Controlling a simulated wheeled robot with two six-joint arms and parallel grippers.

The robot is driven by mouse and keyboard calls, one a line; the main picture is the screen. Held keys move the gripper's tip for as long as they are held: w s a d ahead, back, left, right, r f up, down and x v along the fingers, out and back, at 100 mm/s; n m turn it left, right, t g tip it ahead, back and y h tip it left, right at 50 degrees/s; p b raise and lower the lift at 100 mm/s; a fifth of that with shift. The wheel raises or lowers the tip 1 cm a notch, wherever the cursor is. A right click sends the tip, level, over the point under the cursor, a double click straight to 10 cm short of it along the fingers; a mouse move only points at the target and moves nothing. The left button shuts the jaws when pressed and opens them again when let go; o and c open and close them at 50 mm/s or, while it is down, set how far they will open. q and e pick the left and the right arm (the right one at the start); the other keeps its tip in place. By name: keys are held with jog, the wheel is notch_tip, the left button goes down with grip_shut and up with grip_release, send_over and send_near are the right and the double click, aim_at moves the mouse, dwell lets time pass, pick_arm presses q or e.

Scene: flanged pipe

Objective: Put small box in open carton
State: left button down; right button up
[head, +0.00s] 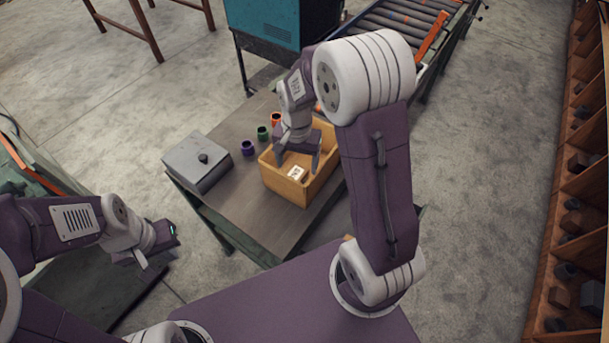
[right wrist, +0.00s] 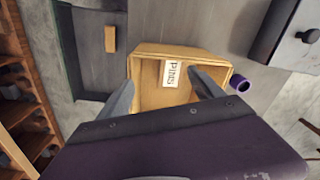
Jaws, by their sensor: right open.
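The open carton (head: 322,182) is a tan, open-topped box on the table. It also shows in the right wrist view (right wrist: 142,52). A white piece (head: 297,173) marked PINS lies inside the carton; it also shows in the right wrist view (right wrist: 173,73). I cannot tell whether it is a label or the top of a box. A small tan block (right wrist: 110,38), possibly the small box, lies on a dark surface beside the carton. My right gripper (head: 298,158) is open above the carton, its fingers apart and empty. My left gripper (head: 158,250) is away at the lower left.
A grey box with a dark knob (head: 198,162) stands left of the carton. A purple cup (head: 248,148), a green cup (head: 263,132) and an orange cup (head: 276,118) stand behind it. The front of the table (head: 255,220) is clear. Wooden shelves (head: 570,215) stand far right.

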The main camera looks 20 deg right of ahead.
jog(key=s+r+n, duration=0.1)
jog(key=s+n, duration=0.6)
jog(key=s, duration=0.6)
pick_arm(q)
notch_tip(320, 180, down, 6)
jog(key=b, duration=0.5)
jog(key=shift+s+r+b, duration=0.1)
jog(key=shift+r+b, duration=0.1)
jog(key=shift+b, duration=0.15)
pick_arm(e)
jog(key=shift+t, duration=0.4)
jog(key=f, duration=0.3)
jog(key=w+a+f, duration=0.1)
jog(key=f, duration=0.1)
jog(key=shift+f, duration=0.25)
pick_arm(q)
jog(key=shift+s, duration=0.15)
pick_arm(e)
jog(key=shift+s, duration=0.15)
